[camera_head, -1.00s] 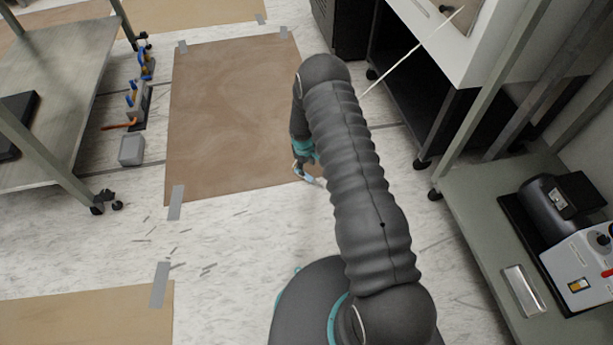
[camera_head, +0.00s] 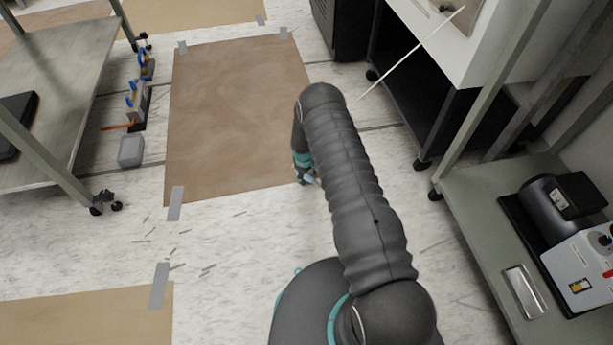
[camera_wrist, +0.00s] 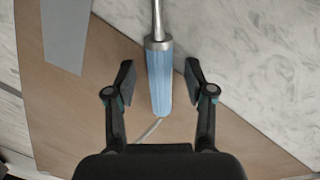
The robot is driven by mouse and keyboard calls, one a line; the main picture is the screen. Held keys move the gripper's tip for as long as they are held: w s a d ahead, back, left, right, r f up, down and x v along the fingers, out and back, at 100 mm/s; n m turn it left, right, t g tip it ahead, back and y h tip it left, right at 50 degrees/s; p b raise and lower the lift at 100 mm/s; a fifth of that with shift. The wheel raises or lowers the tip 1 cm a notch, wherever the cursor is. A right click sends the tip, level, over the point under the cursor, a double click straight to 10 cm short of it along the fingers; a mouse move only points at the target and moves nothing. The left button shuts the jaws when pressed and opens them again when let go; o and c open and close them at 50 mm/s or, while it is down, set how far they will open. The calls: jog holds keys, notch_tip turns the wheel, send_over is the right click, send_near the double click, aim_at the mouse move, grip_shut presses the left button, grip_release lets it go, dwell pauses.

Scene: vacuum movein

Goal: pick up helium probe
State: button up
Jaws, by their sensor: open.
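The helium probe (camera_wrist: 159,80) shows in the wrist view with a light blue ribbed handle, a silver collar and a metal rod running up out of the picture. A thin pale hose leaves the handle's lower end. My gripper (camera_wrist: 160,80) is open, with one finger on each side of the handle and a gap on both sides. How far the probe is in depth from the fingers I cannot tell. In the head view my gripper (camera_head: 306,172) is small and partly hidden behind my arm, and the probe is hard to make out there.
Brown paper (camera_head: 235,120) is taped to the pale floor. A metal cart (camera_head: 75,90) stands at left, with a grey box (camera_head: 131,150) on the floor beside it. A bench (camera_head: 475,230) with equipment is at right. A thin pale line (camera_head: 420,47) slants at upper right.

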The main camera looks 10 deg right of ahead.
grip_shut()
jog(key=shift+r, duration=0.15)
